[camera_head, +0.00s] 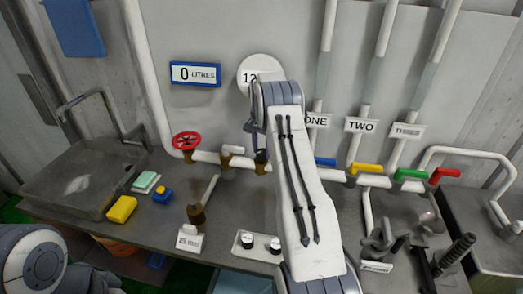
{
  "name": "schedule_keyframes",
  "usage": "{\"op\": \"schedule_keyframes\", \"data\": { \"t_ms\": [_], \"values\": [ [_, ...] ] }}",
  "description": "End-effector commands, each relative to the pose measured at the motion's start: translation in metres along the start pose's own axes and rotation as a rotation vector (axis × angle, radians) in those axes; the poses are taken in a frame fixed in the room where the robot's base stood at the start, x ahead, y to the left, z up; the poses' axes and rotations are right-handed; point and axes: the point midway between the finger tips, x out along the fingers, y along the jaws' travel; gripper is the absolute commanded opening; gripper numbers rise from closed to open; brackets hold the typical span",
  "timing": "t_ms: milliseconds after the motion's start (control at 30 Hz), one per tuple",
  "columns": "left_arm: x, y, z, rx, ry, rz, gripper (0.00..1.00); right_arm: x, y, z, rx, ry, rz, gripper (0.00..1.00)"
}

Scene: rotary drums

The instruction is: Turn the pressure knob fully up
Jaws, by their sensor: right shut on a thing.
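My right arm rises through the middle of the view, and its gripper (260,153) is at the white pipe, mostly hidden by the arm. It is shut on a dark knob (261,157) above a brass fitting (262,168). No label for this knob is readable, and its turn angle cannot be seen. A round white dial (258,67) behind the arm shows "12", with the rest covered. My left gripper is not in view; only part of my left arm shows at the lower left.
A red handwheel (186,142) and a brass valve (229,156) sit left on the pipe. Yellow (366,168), green (411,174) and red (445,175) handles are right. A yellow sponge (122,209) lies near the sink.

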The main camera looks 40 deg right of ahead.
Motion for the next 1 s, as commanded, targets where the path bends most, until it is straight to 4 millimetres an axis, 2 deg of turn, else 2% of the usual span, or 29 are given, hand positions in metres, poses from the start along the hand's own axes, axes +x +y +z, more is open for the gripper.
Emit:
{"op": "schedule_keyframes", "data": {
  "t_ms": [400,900,933,1000],
  "values": [
    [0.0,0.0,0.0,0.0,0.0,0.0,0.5,-0.0031,0.0005,-0.004,0.166,0.005,-0.004,0.03],
    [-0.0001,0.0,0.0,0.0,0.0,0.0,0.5,-0.0033,0.0011,-0.0047,0.183,0.006,-0.004,0.03],
    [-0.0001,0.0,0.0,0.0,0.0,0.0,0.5,-0.0033,0.0011,-0.0047,0.183,0.006,-0.003,0.66],
    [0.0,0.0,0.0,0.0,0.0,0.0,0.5,-0.003,0.0011,-0.0042,0.182,0.005,-0.003,0.89]
  ]
}}
